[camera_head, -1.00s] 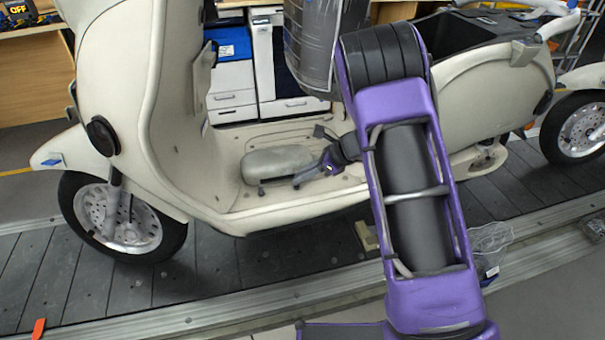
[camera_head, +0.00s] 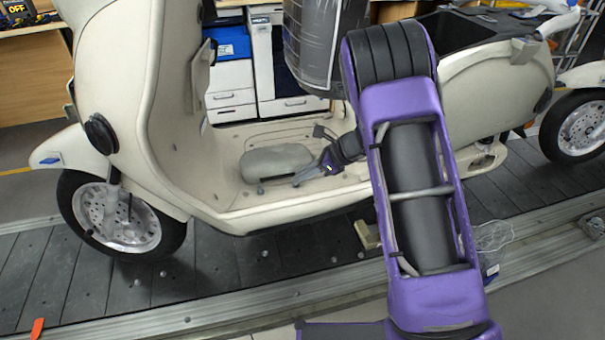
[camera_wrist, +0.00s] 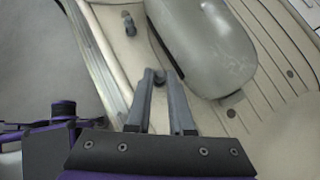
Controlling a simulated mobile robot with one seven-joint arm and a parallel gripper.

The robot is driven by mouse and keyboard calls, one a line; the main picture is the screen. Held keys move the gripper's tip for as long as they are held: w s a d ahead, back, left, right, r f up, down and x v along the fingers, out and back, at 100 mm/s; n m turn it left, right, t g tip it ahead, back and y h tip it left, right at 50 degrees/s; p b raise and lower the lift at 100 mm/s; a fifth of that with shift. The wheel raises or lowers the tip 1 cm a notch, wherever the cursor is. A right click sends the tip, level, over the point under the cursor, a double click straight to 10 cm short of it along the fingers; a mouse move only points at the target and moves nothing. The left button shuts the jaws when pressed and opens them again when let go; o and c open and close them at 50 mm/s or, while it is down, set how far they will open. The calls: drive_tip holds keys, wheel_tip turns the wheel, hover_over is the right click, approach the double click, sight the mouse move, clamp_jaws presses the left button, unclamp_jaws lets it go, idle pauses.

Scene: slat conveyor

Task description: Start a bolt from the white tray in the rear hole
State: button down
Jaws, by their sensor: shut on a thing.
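My gripper (camera_head: 298,181) is low over the cream scooter's floorboard (camera_head: 300,205), just right of a rounded grey part (camera_head: 277,161). In the wrist view, my gripper (camera_wrist: 160,76) is shut on a small dark bolt (camera_wrist: 160,80), held between the fingertips. The rounded grey part (camera_wrist: 213,50) lies close to the right of the fingertips. Another small dark bolt-like piece (camera_wrist: 129,24) stands on the floorboard beyond them. The rear hole under the fingertips is hidden, and I cannot tell whether the held bolt touches it. I cannot make out the white tray.
The scooter stands on a dark slat conveyor (camera_head: 215,275) with a metal rail in front. A cream block (camera_head: 367,234) and a clear bag (camera_head: 493,237) lie nearby. White drawers (camera_head: 230,90) stand behind.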

drive_tip(key=shift+f, duration=0.2)
drive_tip(key=shift+s+f+m+t+b, duration=0.1)
drive_tip(key=shift+s+m+t+b, duration=0.1)
drive_tip(key=shift+m+t+b, duration=0.65)
drive_tip(key=shift+a+m+t+h+b, duration=0.1)
drive_tip(key=shift+m+t+h+b, duration=0.25)
drive_tip(key=shift+m, duration=0.3)
drive_tip(key=m, duration=0.1)
drive_tip(key=m+t+h, duration=0.1)
drive_tip(key=shift+s+a+m, duration=0.2)
drive_tip(key=shift+s+m, duration=0.05)
drive_tip(key=shift+m, duration=0.15)
drive_tip(key=shift+t+h, duration=0.25)
drive_tip(key=shift+t, duration=0.15)
drive_tip(key=shift+s+a+m+t+h, duration=0.1)
drive_tip(key=shift+m+t+h, duration=0.35)
drive_tip(key=shift+m, duration=0.35)
drive_tip(key=shift+s+a+m+t+h, duration=0.1)
drive_tip(key=shift+m+t+h, duration=0.15)
drive_tip(key=shift+m+h, duration=0.45)
